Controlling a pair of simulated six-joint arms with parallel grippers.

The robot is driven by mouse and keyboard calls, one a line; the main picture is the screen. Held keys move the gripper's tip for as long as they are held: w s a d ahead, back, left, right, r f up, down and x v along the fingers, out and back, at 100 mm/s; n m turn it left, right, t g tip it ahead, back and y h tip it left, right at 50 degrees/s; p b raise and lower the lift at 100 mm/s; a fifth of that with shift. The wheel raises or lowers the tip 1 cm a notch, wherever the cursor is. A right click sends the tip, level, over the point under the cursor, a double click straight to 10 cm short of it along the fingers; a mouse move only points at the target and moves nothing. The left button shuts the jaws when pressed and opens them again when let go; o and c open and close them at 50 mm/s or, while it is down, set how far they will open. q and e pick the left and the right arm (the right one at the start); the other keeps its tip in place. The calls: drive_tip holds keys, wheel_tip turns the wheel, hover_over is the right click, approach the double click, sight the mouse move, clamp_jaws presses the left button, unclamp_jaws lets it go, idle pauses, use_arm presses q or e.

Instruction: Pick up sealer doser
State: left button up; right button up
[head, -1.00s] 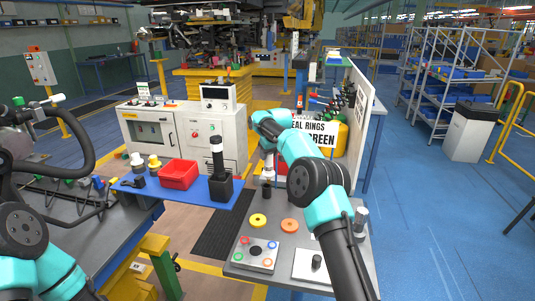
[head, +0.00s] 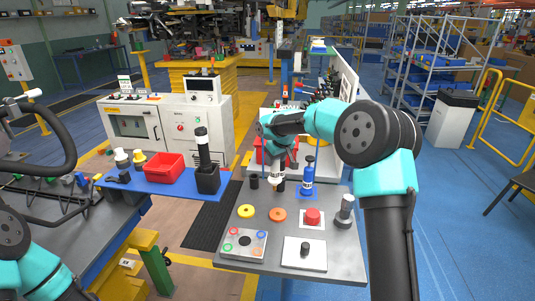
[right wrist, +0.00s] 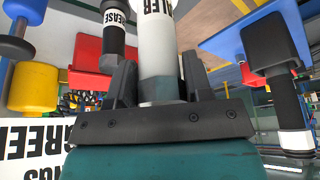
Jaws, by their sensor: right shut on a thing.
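The sealer doser (right wrist: 165,45) is a white bottle with black lettering ending in "LER" in the right wrist view. My right gripper (right wrist: 160,85) is shut around its body, one dark finger on each side. In the head view the white doser (head: 277,178) shows small below my right gripper (head: 280,164), over the far part of the grey table. I cannot tell whether its lower end touches anything. A dark doser marked "GREASE" (right wrist: 115,30) stands close beside it in the wrist view. Only part of my left arm shows at lower left; its gripper is out of view.
A red bin (head: 164,166) and a black holder (head: 208,179) stand on the blue shelf.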

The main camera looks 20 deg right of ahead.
drive_tip(key=shift+s+d, duration=0.2)
drive_tip(key=shift+s, duration=0.5)
drive_tip(key=shift+s+d, duration=0.2)
drive_tip(key=shift+s, duration=0.5)
drive_tip(key=shift+a, duration=0.1)
